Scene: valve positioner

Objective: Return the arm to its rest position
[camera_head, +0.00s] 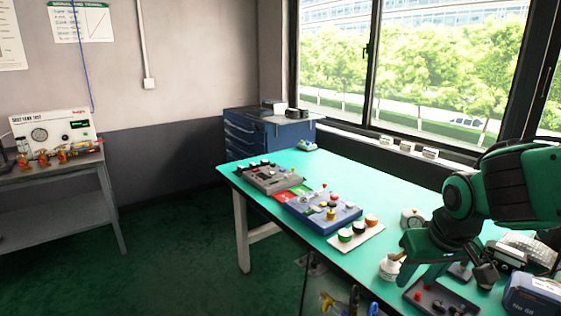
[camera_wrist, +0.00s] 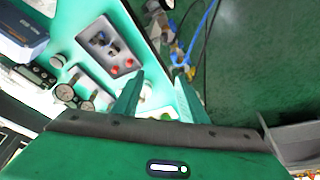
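My arm (camera_head: 510,185), green and black, reaches in from the right over the near end of the green table (camera_head: 372,252). My gripper (camera_head: 418,268) points down at the table's near part, close to a white jar (camera_head: 389,268) and a dark tray with red parts (camera_head: 442,298). In the wrist view my gripper (camera_wrist: 157,90) has its two green fingers apart, with nothing held between them. The dark tray (camera_wrist: 110,47) lies beyond the fingers to the left there.
A round gauge (camera_head: 412,218) and a blue case (camera_head: 535,294) stand near my arm. A blue valve panel (camera_head: 322,212) and grey device (camera_head: 272,178) lie farther along. The window (camera_head: 420,70) is behind the table. Open floor (camera_head: 180,255) lies left of it.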

